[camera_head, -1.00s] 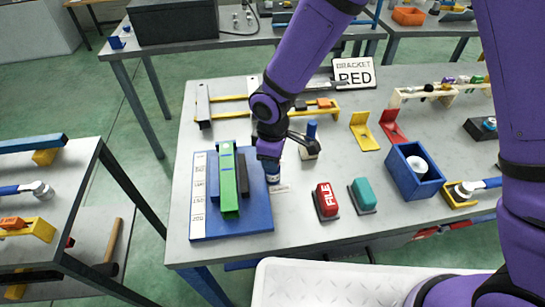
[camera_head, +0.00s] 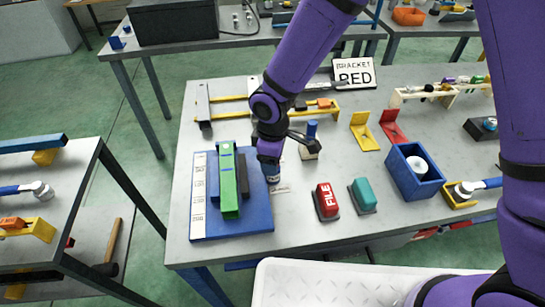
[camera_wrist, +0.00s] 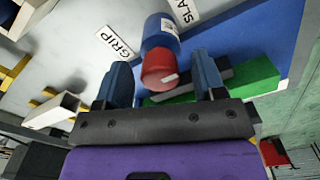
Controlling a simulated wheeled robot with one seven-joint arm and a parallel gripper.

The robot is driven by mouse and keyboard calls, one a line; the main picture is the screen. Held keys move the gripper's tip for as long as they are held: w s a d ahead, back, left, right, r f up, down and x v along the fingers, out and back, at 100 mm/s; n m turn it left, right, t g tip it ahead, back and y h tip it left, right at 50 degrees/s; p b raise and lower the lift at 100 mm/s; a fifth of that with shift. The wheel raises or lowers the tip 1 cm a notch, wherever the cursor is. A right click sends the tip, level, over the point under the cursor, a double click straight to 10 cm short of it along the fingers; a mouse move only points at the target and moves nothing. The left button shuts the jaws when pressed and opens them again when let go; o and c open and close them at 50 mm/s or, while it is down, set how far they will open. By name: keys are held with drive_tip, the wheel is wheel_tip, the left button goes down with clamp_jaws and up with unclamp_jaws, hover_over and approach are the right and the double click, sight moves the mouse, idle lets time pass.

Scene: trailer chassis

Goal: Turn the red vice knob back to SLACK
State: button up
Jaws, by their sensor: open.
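The red vice knob (camera_wrist: 158,72) shows in the wrist view at the end of a blue cylinder (camera_wrist: 161,30). It has a short pale mark on its face. A GRIP label (camera_wrist: 115,42) lies to the left of the cylinder, and a partly cut-off label reading "SLA" (camera_wrist: 186,10) lies to the right. My gripper (camera_wrist: 162,64) is open, with one blue finger on each side of the knob; I cannot tell whether they touch it. In the head view my gripper (camera_head: 270,172) points down beside the blue board and hides the knob.
The blue board (camera_head: 250,222) carries a green bar (camera_head: 228,190) close to my gripper's left. A red FILE block (camera_head: 326,201) and a teal block (camera_head: 363,195) stand to the right. A small block with a blue post (camera_head: 311,140) stands just behind right.

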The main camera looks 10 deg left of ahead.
wheel_tip(320, 180, up, 11)
idle(0.4)
idle(0.4)
drive_tip(key=d+r+m+t, duration=0.3)
drive_tip(key=d+r+m, duration=0.5)
drive_tip(key=d+r, duration=1.05)
drive_tip(key=s+d+r+m+t, duration=0.1)
drive_tip(key=s+d+r+m, duration=0.1)
drive_tip(key=s+d+m, duration=0.2)
drive_tip(key=s+d+r+m+t, duration=0.1)
drive_tip(key=s+d+r+m, duration=0.2)
drive_tip(key=s+d, duration=0.8)
drive_tip(key=shift+s+d+m, duration=0.2)
drive_tip(key=shift+d+m, duration=0.6)
drive_tip(key=shift+r, duration=0.1)
